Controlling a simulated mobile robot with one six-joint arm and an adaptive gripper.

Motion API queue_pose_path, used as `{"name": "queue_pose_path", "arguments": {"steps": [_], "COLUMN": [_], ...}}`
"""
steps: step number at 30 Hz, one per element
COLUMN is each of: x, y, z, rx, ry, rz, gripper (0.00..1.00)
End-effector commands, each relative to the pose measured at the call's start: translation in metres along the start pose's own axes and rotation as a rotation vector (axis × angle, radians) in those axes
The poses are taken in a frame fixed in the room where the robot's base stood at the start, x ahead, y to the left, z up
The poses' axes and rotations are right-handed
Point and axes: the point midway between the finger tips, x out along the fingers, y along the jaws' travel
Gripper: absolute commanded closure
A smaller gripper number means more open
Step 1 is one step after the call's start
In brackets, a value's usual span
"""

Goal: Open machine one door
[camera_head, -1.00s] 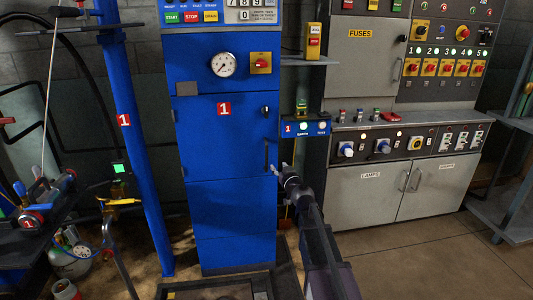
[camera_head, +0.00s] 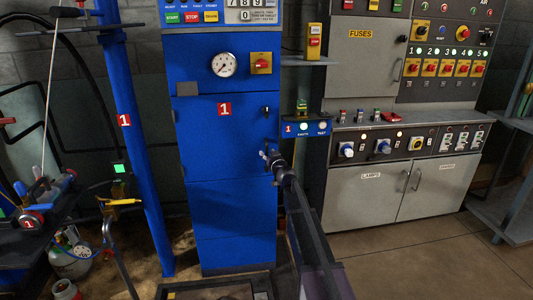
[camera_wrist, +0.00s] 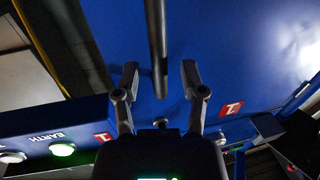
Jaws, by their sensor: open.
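Machine one is a tall blue cabinet with a red "1" label (camera_head: 224,109) on its door (camera_head: 222,150). The door looks shut and flush with the front. My gripper (camera_head: 266,156) is at the door's right edge and covers most of the handle in the head view. In the wrist view my gripper (camera_wrist: 159,76) is open. The dark handle bar (camera_wrist: 157,45) runs between its two fingers, with a gap on each side. I cannot tell how deep the bar sits between the fingers.
A blue post (camera_head: 137,150) stands to the left.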

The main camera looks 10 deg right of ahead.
Motion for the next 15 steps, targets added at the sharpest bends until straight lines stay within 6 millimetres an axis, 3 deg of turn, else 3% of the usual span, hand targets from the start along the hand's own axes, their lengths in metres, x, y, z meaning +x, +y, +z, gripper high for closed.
{"name": "queue_pose_path", "arguments": {"steps": [6, 15], "x": [0.0131, 0.0134], "y": [0.0004, 0.0005], "z": [0.0, 0.0], "rx": [0.0, 0.0], "ry": [0.0, 0.0], "rz": [0.001, 0.001], "gripper": [0.46, 0.46]}}
